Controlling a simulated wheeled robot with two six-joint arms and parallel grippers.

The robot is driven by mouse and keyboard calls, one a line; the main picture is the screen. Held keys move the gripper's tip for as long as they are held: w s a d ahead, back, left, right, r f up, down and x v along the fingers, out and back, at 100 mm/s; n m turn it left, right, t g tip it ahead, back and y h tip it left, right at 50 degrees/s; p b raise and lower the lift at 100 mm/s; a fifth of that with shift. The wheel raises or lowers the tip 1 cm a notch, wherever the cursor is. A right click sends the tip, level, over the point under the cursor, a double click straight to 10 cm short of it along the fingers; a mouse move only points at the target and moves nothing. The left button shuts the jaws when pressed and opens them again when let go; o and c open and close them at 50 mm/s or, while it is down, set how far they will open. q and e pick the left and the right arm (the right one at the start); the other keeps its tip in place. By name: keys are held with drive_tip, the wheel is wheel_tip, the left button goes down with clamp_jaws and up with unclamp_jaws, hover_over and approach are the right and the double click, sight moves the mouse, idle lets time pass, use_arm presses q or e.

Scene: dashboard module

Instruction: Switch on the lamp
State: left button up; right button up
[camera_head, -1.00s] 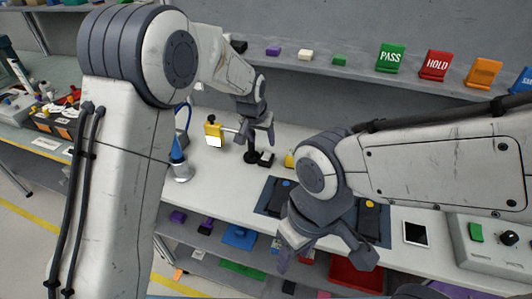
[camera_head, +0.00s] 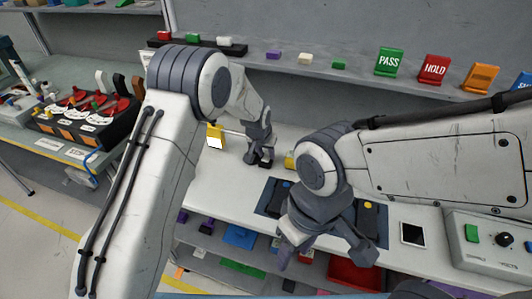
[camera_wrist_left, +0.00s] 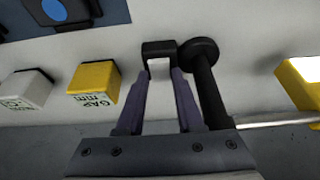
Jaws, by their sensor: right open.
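No lamp is plainly recognizable now. A yellow block with a bright white face (camera_head: 215,137) sits on a thin rod; I cannot tell whether it is lit. It also shows at the right of the left wrist view (camera_wrist_left: 304,82). The rod runs to a black post with a round top (camera_wrist_left: 200,60). My left gripper (camera_head: 261,161) is low over the bench beside that post. In the left wrist view its fingers flank a small black bracket (camera_wrist_left: 158,47); I cannot tell if they grip it. My right gripper (camera_head: 322,248) is open and empty over the bench's front edge.
A control box (camera_head: 485,240) with a green switch (camera_head: 472,233) and black knob (camera_head: 503,239) stands at the right. A yellow block (camera_wrist_left: 93,82) and a white block (camera_wrist_left: 25,88) are near the left gripper. A dark blue mat (camera_head: 270,203) lies partly under my right arm.

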use_arm(q)
clamp_jaws()
drive_tip(key=shift+w+d+r+g+p, duration=0.15)
drive_tip(key=shift+g+p, duration=0.25)
drive_tip(key=shift+p, duration=0.4)
drive_tip(key=shift+g+y+p, duration=0.3)
drive_tip(key=shift+g, duration=0.2)
drive_tip(key=o, duration=0.6)
unclamp_jaws()
